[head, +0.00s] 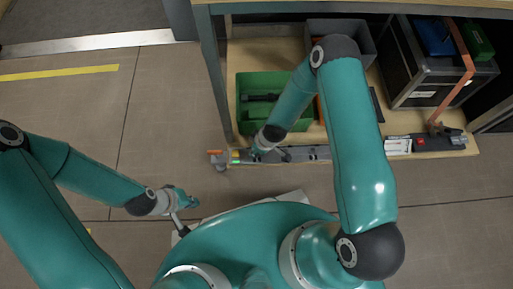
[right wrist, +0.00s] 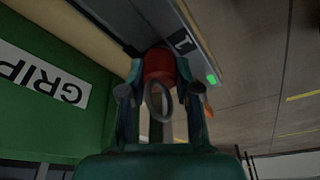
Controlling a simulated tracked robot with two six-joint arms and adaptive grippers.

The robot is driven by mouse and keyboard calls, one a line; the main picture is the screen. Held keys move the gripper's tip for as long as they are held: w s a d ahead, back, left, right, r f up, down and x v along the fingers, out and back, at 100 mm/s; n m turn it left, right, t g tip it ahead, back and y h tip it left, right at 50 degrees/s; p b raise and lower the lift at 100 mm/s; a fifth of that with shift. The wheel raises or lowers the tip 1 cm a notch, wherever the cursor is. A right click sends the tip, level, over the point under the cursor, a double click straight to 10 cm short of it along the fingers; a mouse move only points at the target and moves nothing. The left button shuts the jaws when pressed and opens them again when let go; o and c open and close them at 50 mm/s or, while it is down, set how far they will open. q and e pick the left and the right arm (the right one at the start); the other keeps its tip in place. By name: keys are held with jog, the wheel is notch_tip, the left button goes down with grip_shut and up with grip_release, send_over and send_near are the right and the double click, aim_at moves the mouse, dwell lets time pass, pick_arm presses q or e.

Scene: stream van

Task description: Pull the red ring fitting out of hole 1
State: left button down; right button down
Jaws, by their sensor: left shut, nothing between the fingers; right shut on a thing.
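The red ring fitting (right wrist: 158,63) has a red body and a grey ring. In the right wrist view it is at the grey rail (right wrist: 190,22), beside the label with a 1 (right wrist: 181,41). My right gripper (right wrist: 159,95) is shut on the fitting, one finger on each side. I cannot tell how deep the fitting sits in hole 1. In the head view my right gripper (head: 258,153) is at the left part of the rail (head: 310,153), and the fitting is hidden. My left gripper (head: 187,200) is shut and empty, left of and nearer than the rail.
A green bin (head: 244,84) with dark items stands behind the rail; its wall (right wrist: 25,120) with a GRIP label is close in the right wrist view. A grey bin (head: 365,42) and a black case (head: 408,90) stand farther back. The floor at left is clear.

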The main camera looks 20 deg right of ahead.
jog(key=shift+r+p, duration=1.15)
jog(key=shift+r, duration=0.25)
jog(key=shift+r+p, duration=1.3)
jog(key=shift+r, duration=0.2)
